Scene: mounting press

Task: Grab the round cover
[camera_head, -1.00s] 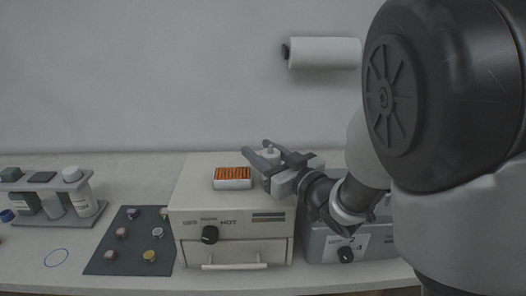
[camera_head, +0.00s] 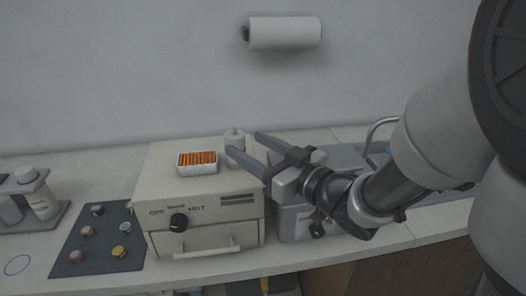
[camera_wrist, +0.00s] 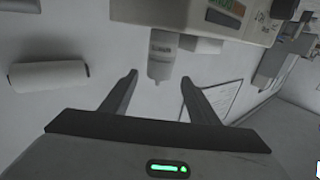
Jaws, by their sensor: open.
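The round cover (camera_head: 235,143) is a small whitish cylinder with a narrow knob on top. It is at the back right of the cream heater box's top. In the wrist view it shows as a pale cylinder (camera_wrist: 162,55), just beyond the fingertips and between their lines. My gripper (camera_head: 244,142) is open and empty, reaching in from the right at about the cover's height. Its left finger hides part of the cover in the head view. Both fingers show in the wrist view (camera_wrist: 159,77), apart from the cover.
The heater box (camera_head: 160,205) has a black knob and a drawer handle. An orange-striped white box (camera_head: 197,163) lies on it, left of the cover. A grey device (camera_head: 295,222) stands right of it, under my arm. A dark mat (camera_head: 75,255) with several small knobs lies left.

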